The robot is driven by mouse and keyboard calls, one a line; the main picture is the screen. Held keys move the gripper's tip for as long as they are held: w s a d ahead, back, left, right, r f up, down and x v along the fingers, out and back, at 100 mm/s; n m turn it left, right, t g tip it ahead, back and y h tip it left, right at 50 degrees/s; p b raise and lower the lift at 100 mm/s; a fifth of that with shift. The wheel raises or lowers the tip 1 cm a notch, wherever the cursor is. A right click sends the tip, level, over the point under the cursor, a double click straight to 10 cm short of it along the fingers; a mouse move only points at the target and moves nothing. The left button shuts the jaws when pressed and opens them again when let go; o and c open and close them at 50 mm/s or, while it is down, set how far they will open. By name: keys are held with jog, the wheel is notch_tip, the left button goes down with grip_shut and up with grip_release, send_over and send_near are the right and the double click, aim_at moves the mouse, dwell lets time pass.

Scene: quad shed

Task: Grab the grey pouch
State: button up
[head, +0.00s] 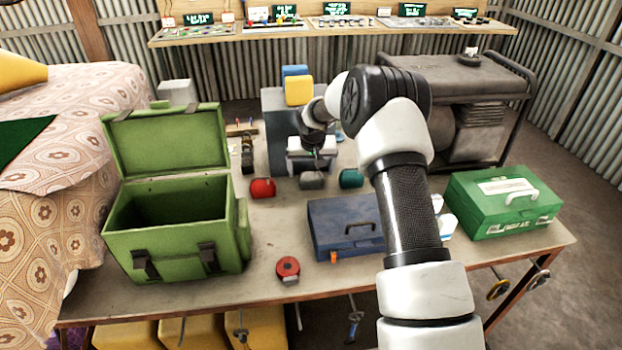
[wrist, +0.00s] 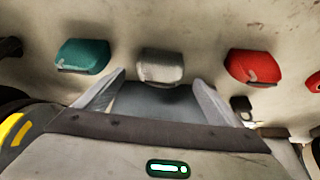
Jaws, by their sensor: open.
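The grey pouch (head: 312,180) lies on the workbench between a red pouch (head: 262,188) and a teal pouch (head: 351,179). In the wrist view the grey pouch (wrist: 160,67) sits just beyond the fingertips, about midway between them. My gripper (wrist: 158,82) is open and empty, its two fingers spread to either side of the grey pouch's near edge. In the head view my gripper (head: 311,165) is above and behind the grey pouch, partly hidden by my wrist. The red pouch (wrist: 254,67) and teal pouch (wrist: 83,56) lie apart on either side.
An open green case (head: 170,250) stands at the left of the bench (head: 200,293). A closed blue toolbox (head: 343,228) is in front of the pouches, and a green box (head: 503,202) at the right. A red tape roll (head: 288,269) lies near the front edge.

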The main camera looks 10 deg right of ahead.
jog(key=shift+c, duration=0.2)
jog(key=c, duration=1.1)
